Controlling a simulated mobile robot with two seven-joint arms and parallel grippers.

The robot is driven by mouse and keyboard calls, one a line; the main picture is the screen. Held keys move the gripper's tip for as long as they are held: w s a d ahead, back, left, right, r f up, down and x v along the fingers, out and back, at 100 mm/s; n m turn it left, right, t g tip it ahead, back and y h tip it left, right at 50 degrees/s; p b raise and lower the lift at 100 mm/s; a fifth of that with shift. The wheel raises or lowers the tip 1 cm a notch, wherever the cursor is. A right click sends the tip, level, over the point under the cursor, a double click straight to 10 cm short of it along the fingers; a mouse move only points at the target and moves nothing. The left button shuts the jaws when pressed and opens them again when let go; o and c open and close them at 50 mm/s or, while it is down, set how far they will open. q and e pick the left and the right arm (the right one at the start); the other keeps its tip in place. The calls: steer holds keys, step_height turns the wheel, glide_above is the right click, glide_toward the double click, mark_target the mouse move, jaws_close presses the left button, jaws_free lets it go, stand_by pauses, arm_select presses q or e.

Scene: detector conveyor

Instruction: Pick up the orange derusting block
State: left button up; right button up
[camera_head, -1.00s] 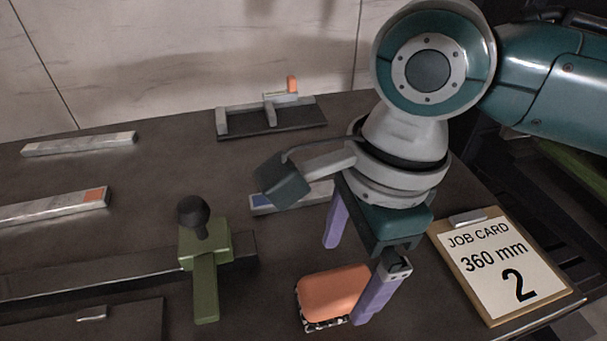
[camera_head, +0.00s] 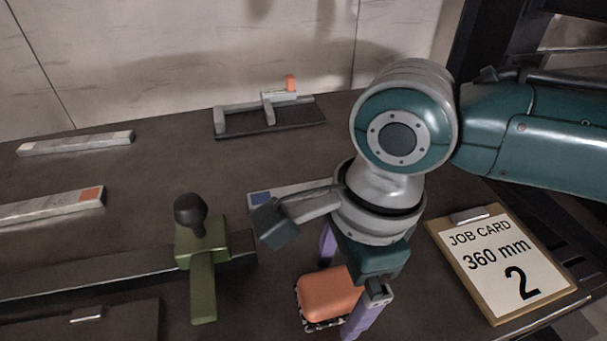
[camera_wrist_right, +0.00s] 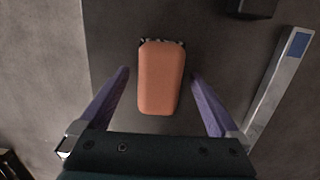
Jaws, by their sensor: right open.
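The orange derusting block (camera_head: 328,294) lies on the dark table near its front edge, with a black-and-white speckled underside showing along its edge. In the right wrist view the block (camera_wrist_right: 161,78) sits centred between and a little beyond the fingertips. My right gripper (camera_head: 341,285) is open, with purple fingers pointing down over the block, one behind it and one at its front right. In the right wrist view the open gripper (camera_wrist_right: 158,72) shows a gap on both sides of the block. My left gripper is not in view.
A green clamp with a black knob (camera_head: 203,255) stands left of the block. A bar with a blue end (camera_head: 290,194) lies behind the gripper. A job card clipboard (camera_head: 507,262) lies at the right. A dark fixture (camera_head: 268,119) stands at the back.

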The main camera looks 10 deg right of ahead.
mark_target(340, 284)
steer(key=shift+f, duration=0.1)
steer(key=shift+c, duration=0.2)
steer(key=c, duration=1.4)
step_height(340, 284, up, 21)
steer(key=p, duration=0.5)
steer(key=shift+f, duration=0.2)
